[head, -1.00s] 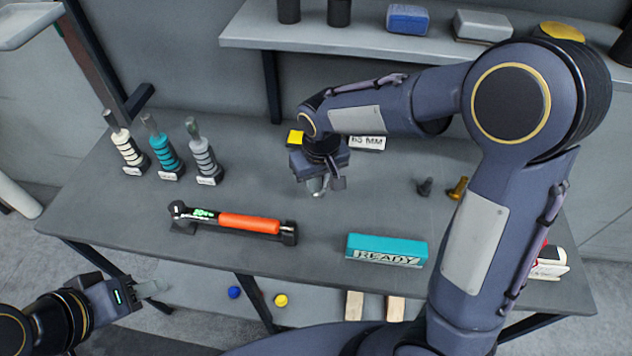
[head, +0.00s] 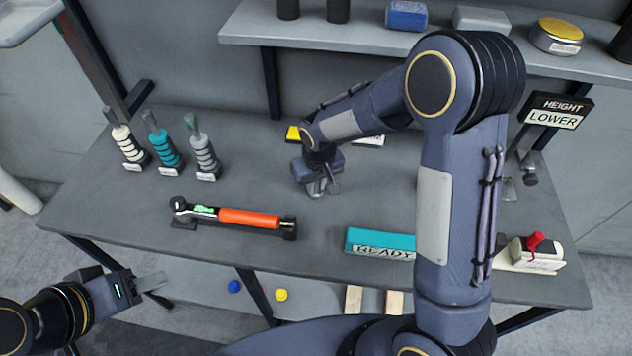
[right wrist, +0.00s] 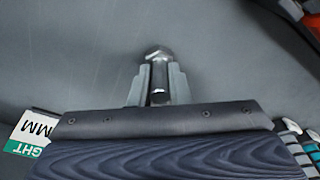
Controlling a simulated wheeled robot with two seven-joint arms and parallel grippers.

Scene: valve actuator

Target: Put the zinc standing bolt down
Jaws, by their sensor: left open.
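The zinc bolt (right wrist: 158,62) shows in the right wrist view, silver with a hex head, between the two finger plates of my right gripper (right wrist: 157,90). The fingers sit close against it on both sides. In the head view my right gripper (head: 320,188) points down low over the middle of the table (head: 330,225); the bolt is hardly visible there, and I cannot tell whether it touches the table top. My left gripper (head: 154,288) is open and empty, off the table's front left edge.
An orange-handled torque wrench (head: 248,218) lies left of the right gripper. A teal READY block (head: 380,243) is in front right. Three ringed posts (head: 205,155) stand at the left. A HEIGHT LOWER sign (head: 556,110) and red-knobbed device (head: 533,250) are at the right.

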